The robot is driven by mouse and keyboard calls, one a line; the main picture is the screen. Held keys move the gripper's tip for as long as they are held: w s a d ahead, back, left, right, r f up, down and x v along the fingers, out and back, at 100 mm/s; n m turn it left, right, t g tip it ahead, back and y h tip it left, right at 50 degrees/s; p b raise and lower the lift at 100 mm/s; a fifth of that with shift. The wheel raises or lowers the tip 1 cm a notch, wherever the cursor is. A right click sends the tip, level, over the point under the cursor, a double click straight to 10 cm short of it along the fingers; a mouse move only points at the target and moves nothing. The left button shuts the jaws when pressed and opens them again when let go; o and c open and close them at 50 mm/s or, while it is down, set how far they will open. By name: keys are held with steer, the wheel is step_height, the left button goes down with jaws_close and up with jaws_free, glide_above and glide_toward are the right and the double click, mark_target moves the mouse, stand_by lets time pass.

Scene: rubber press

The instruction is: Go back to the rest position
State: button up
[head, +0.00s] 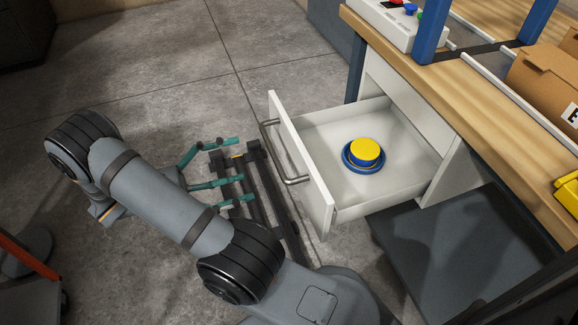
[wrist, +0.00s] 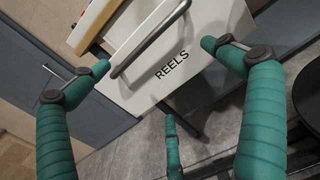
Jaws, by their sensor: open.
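My gripper (head: 237,162) is open and empty, to the left of the pulled-out drawer in the head view. Its green fingers are spread and point toward the drawer front, apart from the handle. In the wrist view the fingers of my gripper (wrist: 156,56) frame the drawer front (wrist: 200,50), labelled REELS, with its metal handle (wrist: 140,55) beyond the fingertips. In the head view the white drawer (head: 400,178) stands open. A blue and yellow round reel (head: 366,154) lies inside it.
A wooden-topped bench (head: 480,85) stands above the drawer, with a button box (head: 385,22) and a cardboard box (head: 545,80) on it. A dark surface (head: 440,250) lies below the drawer. The concrete floor (head: 150,60) behind my arm is clear.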

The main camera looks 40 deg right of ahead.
steer(key=shift+b+x, duration=0.35)
steer(key=shift+x, duration=0.65)
steer(key=shift+w+a+r, duration=0.1)
steer(key=shift+a, duration=0.05)
steer(key=p+v, duration=0.6)
steer(key=v, duration=0.3)
steer(key=shift+a+p, duration=0.4)
steer(key=shift+w, duration=0.1)
steer(key=b+x, duration=0.7)
steer(key=x, duration=0.3)
steer(key=p+v, duration=0.5)
steer(key=v, duration=0.2)
